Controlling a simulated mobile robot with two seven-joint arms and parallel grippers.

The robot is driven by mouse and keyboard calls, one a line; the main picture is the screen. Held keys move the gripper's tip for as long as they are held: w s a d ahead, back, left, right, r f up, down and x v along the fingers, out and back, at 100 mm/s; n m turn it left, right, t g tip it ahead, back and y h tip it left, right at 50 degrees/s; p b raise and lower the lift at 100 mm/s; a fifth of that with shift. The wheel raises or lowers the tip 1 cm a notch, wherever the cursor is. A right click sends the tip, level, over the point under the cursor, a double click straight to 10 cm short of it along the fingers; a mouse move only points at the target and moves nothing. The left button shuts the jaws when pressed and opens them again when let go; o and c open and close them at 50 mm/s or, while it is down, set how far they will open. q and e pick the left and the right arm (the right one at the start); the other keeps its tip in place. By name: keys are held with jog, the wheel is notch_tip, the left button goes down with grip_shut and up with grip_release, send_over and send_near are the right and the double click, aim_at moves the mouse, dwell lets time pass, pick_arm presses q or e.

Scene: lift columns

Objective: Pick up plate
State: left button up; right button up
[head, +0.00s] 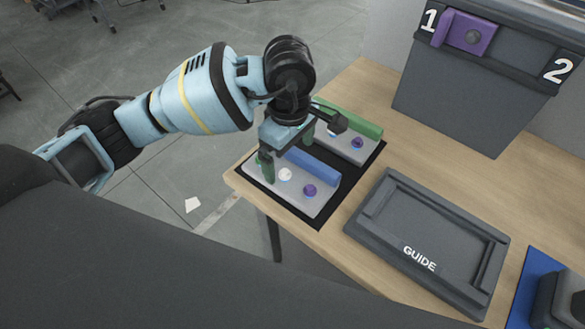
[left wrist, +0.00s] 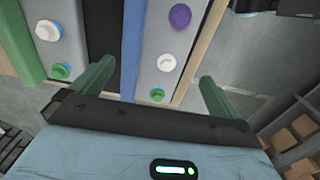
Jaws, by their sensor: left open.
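Two light grey plates lie side by side on a black mat (head: 347,184) at the table's left corner. The nearer plate (head: 302,203) has a blue bar (head: 312,166) and white, purple and green knobs; it shows in the left wrist view (left wrist: 153,78). The farther plate (head: 352,150) has a green bar (head: 350,120) and is partly hidden by my gripper. My left gripper (head: 288,155) is open over the blue-barred plate. In the left wrist view its green fingers (left wrist: 157,72) lie to either side of that plate; contact cannot be told. My right gripper is not in view.
A dark tray marked GUIDE (head: 425,240) lies right of the mat. A grey box (head: 455,95) with numbers 1 and 2 and a purple piece (head: 463,34) stands behind. A blue mat (head: 527,285) is at lower right. Bare wood lies between.

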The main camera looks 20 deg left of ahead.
aim_at(290, 168)
pick_arm(q)
jog(key=shift+f, duration=0.5)
jog(key=shift+w+f, duration=0.1)
jog(key=shift+f, duration=0.05)
notch_tip(290, 168, down, 5)
jog(key=shift+w+a+r, duration=0.1)
jog(key=shift+w+a, duration=0.05)
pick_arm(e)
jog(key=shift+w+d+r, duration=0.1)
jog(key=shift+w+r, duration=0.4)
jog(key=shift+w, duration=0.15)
pick_arm(q)
jog(key=c, duration=1.1)
jog(key=shift+r, duration=0.1)
